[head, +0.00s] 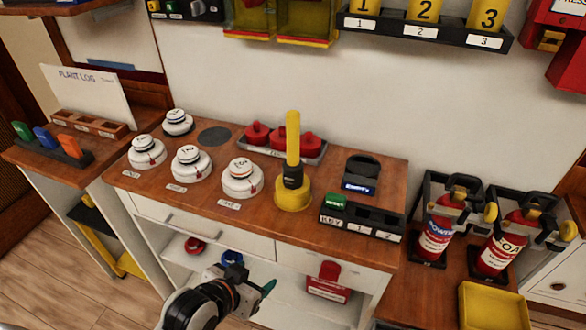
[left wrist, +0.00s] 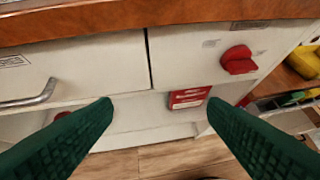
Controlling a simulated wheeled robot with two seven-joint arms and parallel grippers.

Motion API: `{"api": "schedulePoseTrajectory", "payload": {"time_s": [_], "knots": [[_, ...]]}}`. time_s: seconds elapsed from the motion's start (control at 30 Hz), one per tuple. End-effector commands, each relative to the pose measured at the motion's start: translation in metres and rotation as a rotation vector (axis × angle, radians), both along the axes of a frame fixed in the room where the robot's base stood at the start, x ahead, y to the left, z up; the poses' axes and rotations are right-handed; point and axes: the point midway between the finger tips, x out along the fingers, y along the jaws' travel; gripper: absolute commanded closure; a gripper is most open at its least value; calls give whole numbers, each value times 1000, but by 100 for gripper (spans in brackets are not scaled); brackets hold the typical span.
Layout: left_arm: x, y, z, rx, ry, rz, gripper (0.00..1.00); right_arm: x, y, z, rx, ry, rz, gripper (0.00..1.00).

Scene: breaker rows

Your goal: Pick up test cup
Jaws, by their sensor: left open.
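The likely test cup (head: 293,195) is a yellow cup-shaped piece with a black collar and an upright yellow handle. It stands on the wooden counter in the head view, right of the white round detectors. It does not show in the left wrist view. My left gripper (head: 266,289) is in front of the cabinet, below the counter top and apart from the cup. In the left wrist view its two green fingers (left wrist: 160,104) are spread wide with nothing between them. My right gripper is in neither view.
White detectors (head: 242,178) and a tray of red pieces (head: 283,142) flank the cup. A black rack (head: 360,218) stands to its right. The counter's front edge (left wrist: 150,27) and drawers face my gripper. Fire extinguishers (head: 437,232) stand at the right.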

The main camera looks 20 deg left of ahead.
Motion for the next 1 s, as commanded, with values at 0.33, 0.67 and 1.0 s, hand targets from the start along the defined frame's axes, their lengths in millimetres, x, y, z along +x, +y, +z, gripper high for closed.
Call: {"api": "schedulePoseTrajectory", "payload": {"time_s": [0.33, 0.67, 1.0], "knots": [[81, 1, 93, -117, -559, -8, 33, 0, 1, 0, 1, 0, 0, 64], [110, 1, 123, -150, -710, -3, 33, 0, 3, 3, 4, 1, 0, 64], [157, -9, 121, -149, -707, -3, 33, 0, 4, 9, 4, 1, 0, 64]]}}
